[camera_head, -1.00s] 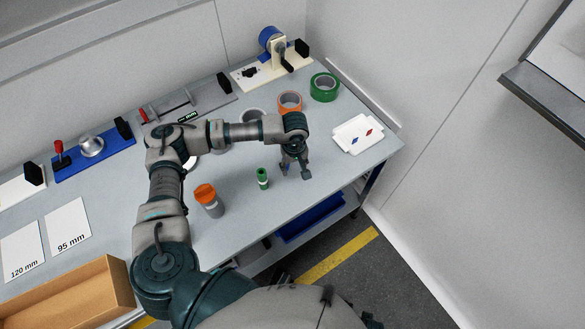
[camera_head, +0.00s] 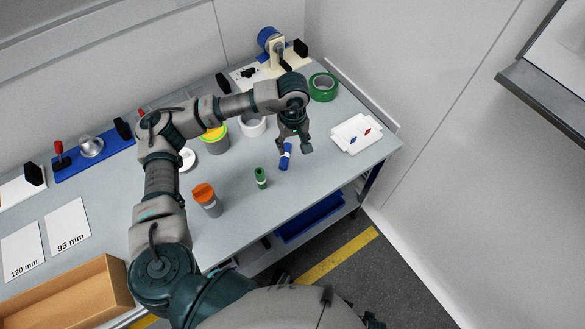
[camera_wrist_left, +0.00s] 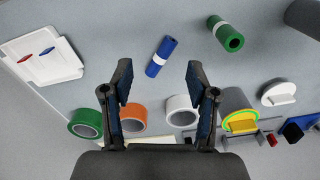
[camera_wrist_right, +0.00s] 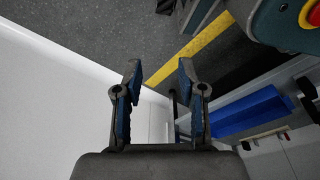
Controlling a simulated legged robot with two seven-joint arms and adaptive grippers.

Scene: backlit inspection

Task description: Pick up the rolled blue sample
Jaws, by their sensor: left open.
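The rolled blue sample (camera_head: 286,157) lies on the grey table, a small blue roll with a white band. My left gripper (camera_head: 294,148) is open and empty above and just behind it in the head view. In the left wrist view the blue roll (camera_wrist_left: 161,57) is beyond the gap between the open fingers (camera_wrist_left: 160,80), apart from them. A green roll with a white band (camera_head: 261,178) is to its left in the head view and also shows in the left wrist view (camera_wrist_left: 226,34). My right gripper (camera_wrist_right: 158,85) is open and empty over the floor side.
A white tray (camera_head: 345,146) with a red and a blue piece is to the right. An orange-topped cylinder (camera_head: 208,200) stands left. A green tape roll (camera_head: 323,87) and a white ring (camera_head: 253,125) are behind. Bare table lies in front of the samples.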

